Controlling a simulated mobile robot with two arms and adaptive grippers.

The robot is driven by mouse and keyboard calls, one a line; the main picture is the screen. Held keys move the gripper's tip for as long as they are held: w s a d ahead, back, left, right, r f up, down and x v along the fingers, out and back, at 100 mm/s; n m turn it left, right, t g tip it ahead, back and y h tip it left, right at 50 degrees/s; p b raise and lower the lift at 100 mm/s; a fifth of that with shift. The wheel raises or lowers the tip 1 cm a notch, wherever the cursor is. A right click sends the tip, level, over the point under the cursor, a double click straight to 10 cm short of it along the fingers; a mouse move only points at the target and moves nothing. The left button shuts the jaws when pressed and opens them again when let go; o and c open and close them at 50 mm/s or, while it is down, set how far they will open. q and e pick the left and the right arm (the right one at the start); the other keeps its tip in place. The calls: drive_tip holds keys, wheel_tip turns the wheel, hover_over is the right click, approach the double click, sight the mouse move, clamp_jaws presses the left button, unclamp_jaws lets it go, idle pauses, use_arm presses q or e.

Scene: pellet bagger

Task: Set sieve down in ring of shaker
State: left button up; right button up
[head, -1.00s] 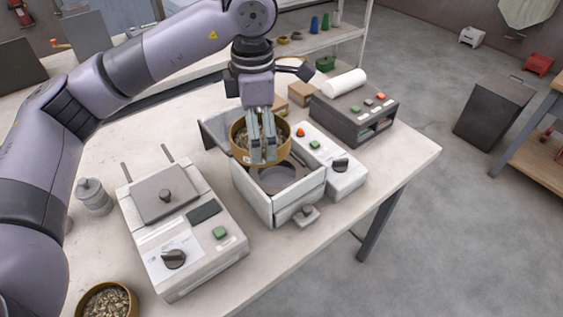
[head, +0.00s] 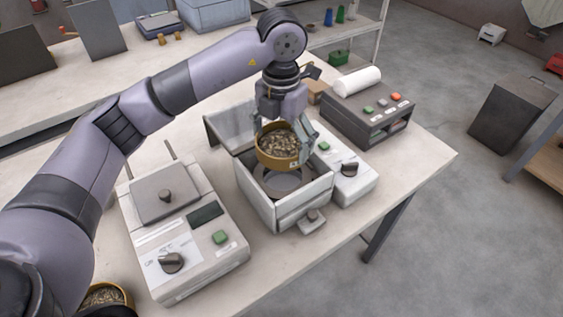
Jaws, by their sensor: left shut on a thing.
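The sieve (head: 280,160) is a round brass-coloured pan with pellets in it. My left gripper (head: 284,132) is shut on the sieve, with fingers at its left and right sides. The sieve hangs over the open shaker (head: 262,208), a light grey box with its lid raised at the back left. The dark round ring (head: 270,186) inside the shaker lies just below the sieve, partly hidden by it. I cannot tell whether the sieve touches the ring. My right gripper is not in view.
A grey machine with a dial and a green button (head: 207,215) stands left of the shaker. A dark-topped printer-like box with a white roll (head: 368,112) stands behind right. Another pan of pellets (head: 106,296) is at the bottom left. The table's right front is bare.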

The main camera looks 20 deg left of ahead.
sight(281, 152)
use_arm(q)
wheel_tip(281, 152, down, 3)
drive_tip(key=shift+f, duration=0.15)
wheel_tip(281, 152, down, 4)
drive_tip(key=shift+f+p, duration=0.2)
drive_tip(key=shift+p, duration=0.35)
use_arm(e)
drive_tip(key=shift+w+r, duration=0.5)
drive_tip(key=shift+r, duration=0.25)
use_arm(q)
drive_tip(key=shift+f, duration=0.1)
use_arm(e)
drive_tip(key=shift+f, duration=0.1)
use_arm(q)
drive_tip(key=o, duration=1)
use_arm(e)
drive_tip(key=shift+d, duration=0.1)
